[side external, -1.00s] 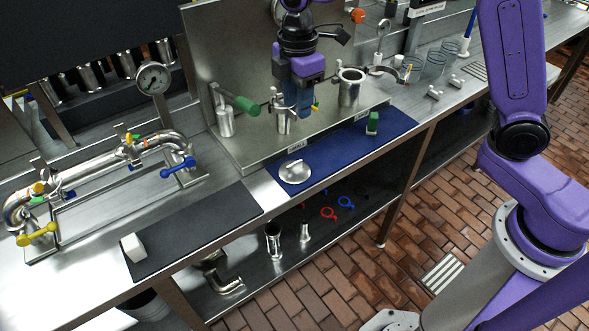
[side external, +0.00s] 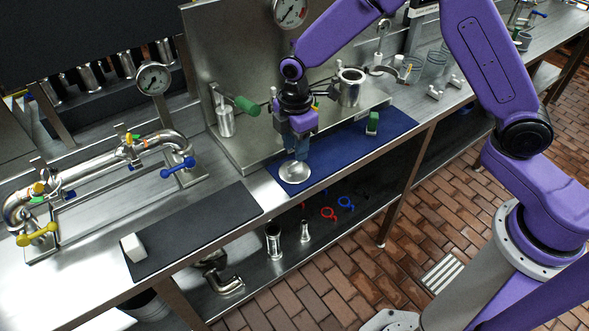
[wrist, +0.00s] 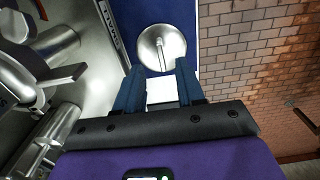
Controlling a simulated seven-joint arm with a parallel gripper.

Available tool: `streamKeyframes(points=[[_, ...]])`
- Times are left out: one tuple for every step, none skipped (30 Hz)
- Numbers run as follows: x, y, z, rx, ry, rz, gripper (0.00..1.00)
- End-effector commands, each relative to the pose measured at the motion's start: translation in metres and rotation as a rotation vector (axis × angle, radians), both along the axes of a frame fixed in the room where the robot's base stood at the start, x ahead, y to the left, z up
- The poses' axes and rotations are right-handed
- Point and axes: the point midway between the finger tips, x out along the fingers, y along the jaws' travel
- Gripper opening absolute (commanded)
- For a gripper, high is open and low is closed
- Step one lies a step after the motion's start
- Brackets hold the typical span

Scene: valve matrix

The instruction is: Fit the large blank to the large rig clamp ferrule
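The large blank (side external: 294,172), a round silver disc with a raised bar handle, lies on the blue mat near its front left corner. It also shows in the wrist view (wrist: 150,34), just beyond my fingertips. My gripper (side external: 301,156) points down above and behind the blank. In the wrist view my gripper (wrist: 160,68) has its two blue fingers apart, with the handle roughly in line with the gap; contact cannot be told. The large rig clamp ferrule, apparently the wide open steel cup (side external: 350,88), stands upright on the bench rig to the right of my gripper.
A green-and-white block (side external: 372,122) stands on the blue mat (side external: 395,125). A green-handled valve (side external: 245,105) is left of my gripper. A black mat (side external: 195,232) with a white block (side external: 133,247) lies left. The steel backplate (side external: 235,45) rises behind.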

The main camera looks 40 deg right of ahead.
Motion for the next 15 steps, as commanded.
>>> streamKeyframes(points=[[-0.001, 0.0, -0.005, -0.002, 0.002, 0.0, 0.38], [-0.001, 0.0, -0.008, -0.002, 0.003, 0.0, 0.38], [-0.001, 0.001, -0.014, -0.002, 0.003, -0.001, 0.38], [-0.001, 0.001, -0.018, -0.002, 0.004, -0.001, 0.38], [-0.002, 0.002, -0.023, -0.002, 0.004, -0.001, 0.38], [-0.002, 0.002, -0.029, -0.002, 0.003, 0.0, 0.38], [-0.002, 0.003, -0.032, -0.002, 0.003, 0.0, 0.38], [-0.002, 0.002, -0.036, -0.002, 0.003, -0.001, 0.38], [-0.002, 0.003, -0.041, -0.001, 0.002, -0.001, 0.38], [-0.002, 0.003, -0.043, -0.001, 0.001, -0.001, 0.38], [-0.002, 0.003, -0.046, -0.001, 0.002, 0.0, 0.38], [-0.002, 0.003, -0.048, -0.001, 0.002, 0.0, 0.38], [-0.002, 0.003, -0.049, -0.001, 0.001, 0.0, 0.38], [-0.002, 0.003, -0.05, 0.0, 0.001, 0.0, 0.38], [-0.002, 0.003, -0.05, 0.0, 0.0, 0.0, 0.38]])
